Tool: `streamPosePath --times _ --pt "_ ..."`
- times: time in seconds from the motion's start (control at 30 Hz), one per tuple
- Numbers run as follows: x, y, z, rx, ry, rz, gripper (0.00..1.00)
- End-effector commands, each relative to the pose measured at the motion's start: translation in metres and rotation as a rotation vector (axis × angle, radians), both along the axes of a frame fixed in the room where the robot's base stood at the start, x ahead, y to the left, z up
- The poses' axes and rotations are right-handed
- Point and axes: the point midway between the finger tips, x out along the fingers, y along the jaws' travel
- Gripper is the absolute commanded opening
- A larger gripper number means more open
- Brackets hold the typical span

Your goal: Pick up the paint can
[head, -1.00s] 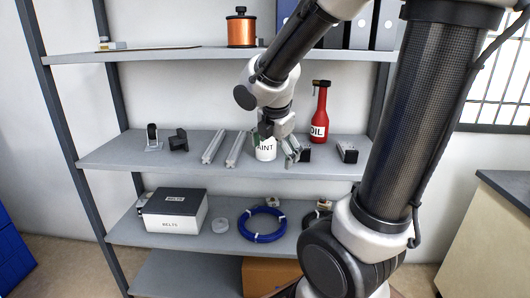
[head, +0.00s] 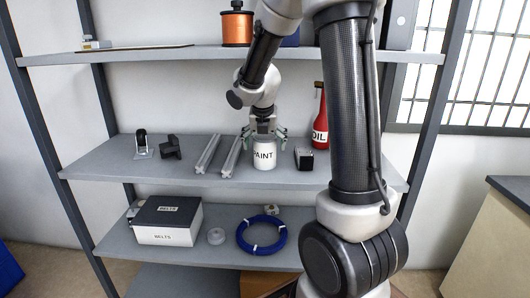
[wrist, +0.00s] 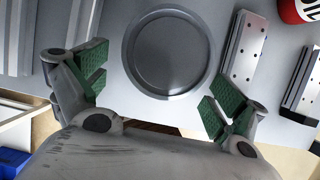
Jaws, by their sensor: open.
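The white paint can (head: 264,157), marked PAINT, stands upright on the middle shelf, to the right of two grey metal rails. In the wrist view its round grey top (wrist: 168,52) shows from above, mostly beyond the fingers. My gripper (head: 265,133) is above and around the top of the can in the head view, with green finger pads on either side. In the wrist view my gripper (wrist: 158,88) is open, one finger left and one right of the can's near edge. No grip on the can shows.
Left of the can lie the grey rails (head: 207,154). To its right are a dark block with a metal face (head: 304,158) and a red oil bottle (head: 320,118). The upper shelf (head: 150,56) passes above. A belts box (head: 167,220) and blue coil (head: 262,235) sit below.

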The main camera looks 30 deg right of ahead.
Motion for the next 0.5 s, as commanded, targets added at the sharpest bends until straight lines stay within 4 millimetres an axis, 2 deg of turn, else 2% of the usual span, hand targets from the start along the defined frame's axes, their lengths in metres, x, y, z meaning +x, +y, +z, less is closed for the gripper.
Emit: streamPosePath --times 0.1,0.2,0.3,0.5 --pt "0.017 -0.012 -0.005 0.001 0.002 -0.004 0.96" --pt "0.020 -0.015 -0.020 0.000 0.004 -0.002 0.96" --pt "0.023 -0.016 -0.026 0.000 0.001 -0.001 0.96" --pt "0.023 -0.016 -0.028 0.000 0.000 -0.001 0.96"
